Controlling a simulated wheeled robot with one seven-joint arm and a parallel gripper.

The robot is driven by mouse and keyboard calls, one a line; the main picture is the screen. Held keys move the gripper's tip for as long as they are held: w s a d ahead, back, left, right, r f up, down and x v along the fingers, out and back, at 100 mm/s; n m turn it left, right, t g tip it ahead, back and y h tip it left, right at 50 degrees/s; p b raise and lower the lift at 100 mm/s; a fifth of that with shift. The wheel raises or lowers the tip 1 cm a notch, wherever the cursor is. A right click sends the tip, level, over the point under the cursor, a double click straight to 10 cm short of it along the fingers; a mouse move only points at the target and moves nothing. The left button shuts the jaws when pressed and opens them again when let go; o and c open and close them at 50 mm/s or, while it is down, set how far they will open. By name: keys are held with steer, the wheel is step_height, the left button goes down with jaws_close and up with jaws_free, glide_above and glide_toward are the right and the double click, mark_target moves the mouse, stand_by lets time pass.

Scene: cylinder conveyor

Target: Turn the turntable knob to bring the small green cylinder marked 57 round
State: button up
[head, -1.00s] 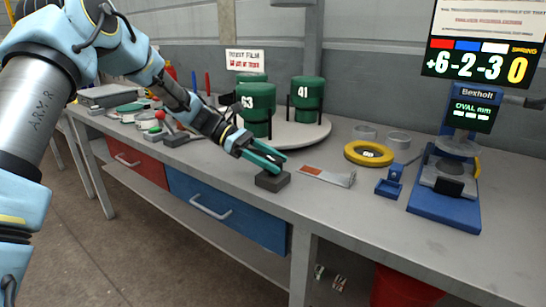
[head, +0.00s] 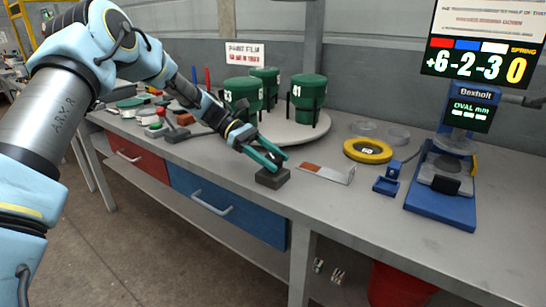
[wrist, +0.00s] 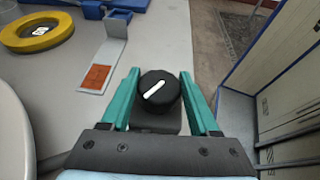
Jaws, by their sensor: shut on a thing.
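The turntable (head: 318,133) is a pale round disc at the back of the bench. It carries green cylinders: one (head: 240,92) whose mark looks like 63, one marked 41 (head: 306,98), and one behind (head: 265,76) with no readable mark. I see no mark 57. The black knob (wrist: 160,88) with a white line sits on a dark base block (head: 272,179) in front of the turntable. My gripper (head: 274,158) reaches down to it, and in the wrist view its green fingers (wrist: 159,78) are shut on the knob from both sides. The white line slants up to the right.
Right of the knob lie a metal plate with an orange patch (head: 328,173), a yellow ring (head: 368,151) and a small blue holder (head: 386,186). A blue gauge stand (head: 440,208) is farther right. The bench's front edge is close to the knob.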

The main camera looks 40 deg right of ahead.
steer(key=shift+a+f+m+g+y+p, duration=0.1)
steer(key=shift+m+g+y+p, duration=0.2)
steer(key=shift+m+y+p, duration=1.05)
stand_by(3.3)
steer(key=o, duration=1.4)
steer(key=shift+m+y+b, duration=0.45)
steer(key=shift+y+b, duration=0.1)
steer(key=shift+y, duration=0.2)
steer(key=shift+c, duration=0.2)
